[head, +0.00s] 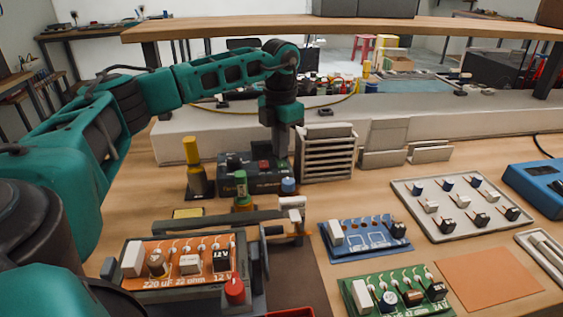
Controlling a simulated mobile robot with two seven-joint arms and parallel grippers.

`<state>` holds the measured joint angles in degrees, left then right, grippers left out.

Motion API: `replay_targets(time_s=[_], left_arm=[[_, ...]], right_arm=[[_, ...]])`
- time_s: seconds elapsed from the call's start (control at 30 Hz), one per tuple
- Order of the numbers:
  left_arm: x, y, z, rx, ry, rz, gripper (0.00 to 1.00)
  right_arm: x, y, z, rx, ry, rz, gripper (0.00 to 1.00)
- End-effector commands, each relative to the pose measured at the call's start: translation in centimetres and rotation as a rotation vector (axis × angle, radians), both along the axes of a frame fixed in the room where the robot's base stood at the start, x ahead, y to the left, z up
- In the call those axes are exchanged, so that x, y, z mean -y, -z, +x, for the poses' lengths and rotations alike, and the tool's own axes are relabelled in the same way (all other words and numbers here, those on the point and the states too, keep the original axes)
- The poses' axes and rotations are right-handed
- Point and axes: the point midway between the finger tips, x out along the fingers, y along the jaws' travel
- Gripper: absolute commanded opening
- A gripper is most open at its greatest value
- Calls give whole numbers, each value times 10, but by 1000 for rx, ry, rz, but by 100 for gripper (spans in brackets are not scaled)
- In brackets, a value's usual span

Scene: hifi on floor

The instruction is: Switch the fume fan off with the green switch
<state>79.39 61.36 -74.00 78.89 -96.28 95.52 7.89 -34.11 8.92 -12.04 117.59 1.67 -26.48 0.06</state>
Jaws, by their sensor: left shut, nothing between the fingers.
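My left gripper (281,152) points straight down, shut and empty, at the right part of a dark box (232,180) with pale lettering on its front. I cannot tell whether the fingertips touch the box. A red button (265,164) shows on the box top, just left of the fingers. No green switch shows clearly on the box; the gripper covers part of its top. A green-topped upright piece (241,184) stands in front of the box; I cannot tell what it is. My right gripper is not in view.
A grey slotted rack (327,155) stands close right of the gripper. A yellow-topped post (192,155) stands left of the box. In front are an orange circuit board (180,262), a blue board (362,238) and a green board (395,291). A parts tray (410,190) lies right.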

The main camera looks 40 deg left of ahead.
Motion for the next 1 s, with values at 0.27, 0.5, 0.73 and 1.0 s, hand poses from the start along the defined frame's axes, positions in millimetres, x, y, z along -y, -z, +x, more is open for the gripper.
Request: replay_targets(time_s=[0.27,0.5,0.73,1.0], left_arm=[[0,5,0,0,0,0,0],[0,8,0,0,0,0,0],[0,12,0,-1,1,0,0],[0,15,-1,-3,1,0,0]], right_arm=[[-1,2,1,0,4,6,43],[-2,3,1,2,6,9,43],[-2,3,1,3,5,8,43],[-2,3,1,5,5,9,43]])
